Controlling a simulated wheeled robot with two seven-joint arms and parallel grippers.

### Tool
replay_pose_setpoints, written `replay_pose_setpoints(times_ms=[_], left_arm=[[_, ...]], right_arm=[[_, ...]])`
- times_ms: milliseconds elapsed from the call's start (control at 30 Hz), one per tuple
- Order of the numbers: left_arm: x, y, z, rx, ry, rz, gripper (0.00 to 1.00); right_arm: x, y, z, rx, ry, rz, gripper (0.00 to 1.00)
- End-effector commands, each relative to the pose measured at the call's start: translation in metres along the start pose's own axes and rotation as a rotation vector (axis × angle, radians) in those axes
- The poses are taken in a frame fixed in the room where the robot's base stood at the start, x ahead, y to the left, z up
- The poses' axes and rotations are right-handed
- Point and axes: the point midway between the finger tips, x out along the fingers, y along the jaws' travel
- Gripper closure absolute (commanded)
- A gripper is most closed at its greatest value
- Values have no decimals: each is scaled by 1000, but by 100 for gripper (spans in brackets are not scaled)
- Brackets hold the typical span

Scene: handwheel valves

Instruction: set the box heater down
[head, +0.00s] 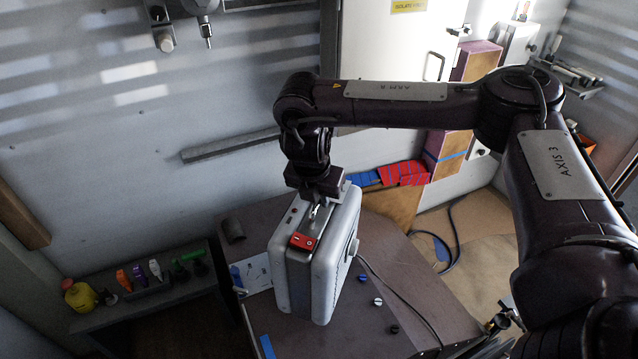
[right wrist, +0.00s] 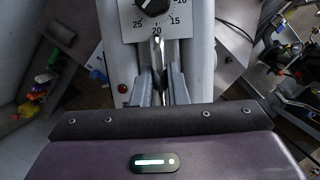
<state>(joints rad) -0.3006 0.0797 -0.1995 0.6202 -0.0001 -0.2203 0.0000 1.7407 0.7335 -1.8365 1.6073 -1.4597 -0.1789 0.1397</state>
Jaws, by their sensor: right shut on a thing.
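The box heater (head: 308,268) is a pale grey case with rounded edges, a red switch on top and a knob on its right side. It is upright over the dark table (head: 385,265). I cannot tell whether its base touches the tabletop. My right gripper (head: 318,207) comes down from above and is shut on the heater's top handle. In the right wrist view the fingers (right wrist: 158,85) close on the metal handle (right wrist: 157,50), beside a numbered dial (right wrist: 155,8) on the heater (right wrist: 200,45). My left gripper is not in view.
A cable runs over the table right of the heater, near several small knobs (head: 377,301). A dark cylinder (head: 233,231) stands at the table's left. A low shelf (head: 150,300) holds coloured items and a yellow bottle (head: 80,297). Red and blue blocks (head: 400,174) lie behind.

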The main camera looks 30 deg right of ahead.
Motion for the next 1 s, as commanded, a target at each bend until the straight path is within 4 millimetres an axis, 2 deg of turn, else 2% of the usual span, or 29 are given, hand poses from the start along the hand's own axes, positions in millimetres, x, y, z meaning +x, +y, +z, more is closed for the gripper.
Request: replay_pose_setpoints(times_ms=[67,400,767,800,933,1000], left_arm=[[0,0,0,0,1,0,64],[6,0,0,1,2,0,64],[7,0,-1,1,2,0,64],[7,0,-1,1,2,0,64],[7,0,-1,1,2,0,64],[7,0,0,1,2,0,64]], right_arm=[[1,2,1,2,-3,5,100],[33,1,-10,2,-2,3,100],[35,1,-10,2,-3,4,100],[37,0,-11,1,-1,-1,83],[37,0,-11,0,0,-1,66],[37,0,-11,0,0,-1,65]])
